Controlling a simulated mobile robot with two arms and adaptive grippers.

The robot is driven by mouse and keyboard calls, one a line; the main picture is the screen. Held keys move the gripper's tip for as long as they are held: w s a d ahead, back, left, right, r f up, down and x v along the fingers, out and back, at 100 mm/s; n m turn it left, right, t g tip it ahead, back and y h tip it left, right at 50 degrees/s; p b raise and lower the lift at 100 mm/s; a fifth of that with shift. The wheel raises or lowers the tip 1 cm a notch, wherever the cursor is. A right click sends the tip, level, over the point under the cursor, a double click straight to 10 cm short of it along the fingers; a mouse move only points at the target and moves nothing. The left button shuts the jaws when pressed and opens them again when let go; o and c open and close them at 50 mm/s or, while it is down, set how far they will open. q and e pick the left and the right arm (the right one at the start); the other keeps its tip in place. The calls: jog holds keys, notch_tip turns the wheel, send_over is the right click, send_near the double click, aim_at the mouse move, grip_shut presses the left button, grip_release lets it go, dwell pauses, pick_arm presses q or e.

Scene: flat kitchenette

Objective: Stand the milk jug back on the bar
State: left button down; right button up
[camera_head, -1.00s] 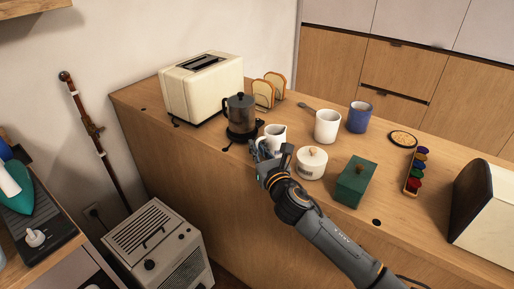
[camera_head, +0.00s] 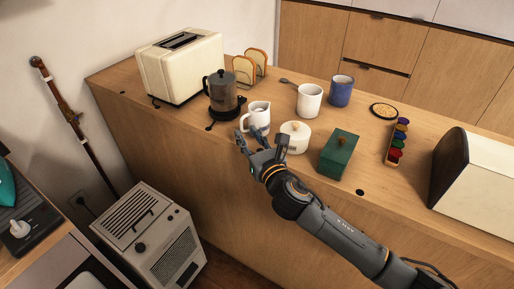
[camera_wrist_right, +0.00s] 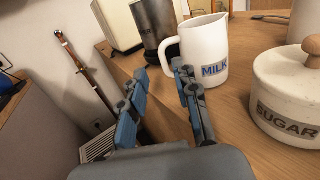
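The white milk jug (camera_head: 259,116) stands upright on the wooden bar (camera_head: 300,170), between the coffee maker and the sugar pot. In the right wrist view the jug (camera_wrist_right: 207,50) shows its MILK label, with its handle towards the left. My right gripper (camera_head: 260,142) is at the bar's near edge, just in front of the jug. In the wrist view its fingers (camera_wrist_right: 160,78) are apart with nothing between them. One finger overlaps the jug's lower left in that view, and I cannot tell whether it touches. My left gripper is not in view.
Left of the jug are the coffee maker (camera_head: 222,93) and toaster (camera_head: 182,70). The sugar pot (camera_head: 295,137) and green box (camera_head: 338,154) are close on the right. White (camera_head: 309,100) and blue (camera_head: 341,91) mugs stand behind. A heater (camera_head: 150,238) is below the bar.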

jog(key=v, duration=0.6)
